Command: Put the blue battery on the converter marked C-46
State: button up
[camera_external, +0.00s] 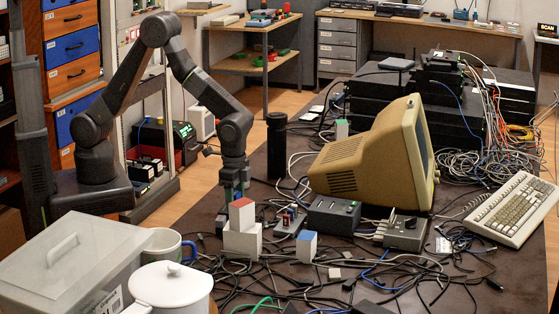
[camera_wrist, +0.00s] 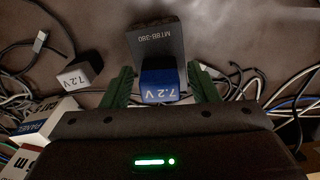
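The blue battery (camera_wrist: 158,86) shows in the wrist view, with a blue end marked 7.2 V and a dark grey body lettered MTBB-380. My gripper (camera_wrist: 161,80) has its green fingers one on each side of the blue end, with a narrow gap visible on both sides, so it looks open around the battery. In the external view my gripper (camera_external: 236,190) points down behind a white block with a red top (camera_external: 241,216), and the battery is mostly hidden there. No C-46 mark is readable in either view, so I cannot tell which device is that converter.
Another battery, with a white end (camera_wrist: 73,78), lies to the left in the wrist view. A blue-topped white block (camera_external: 307,246), a dark box (camera_external: 333,216), a grey box (camera_external: 405,232), a monitor (camera_external: 365,160) and a keyboard (camera_external: 510,208) crowd the table. Loose cables cover much of it.

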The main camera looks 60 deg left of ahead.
aim_at(235, 193)
notch_tip(235, 193, up, 12)
jog(key=shift+r, duration=0.15)
dwell(0.5)
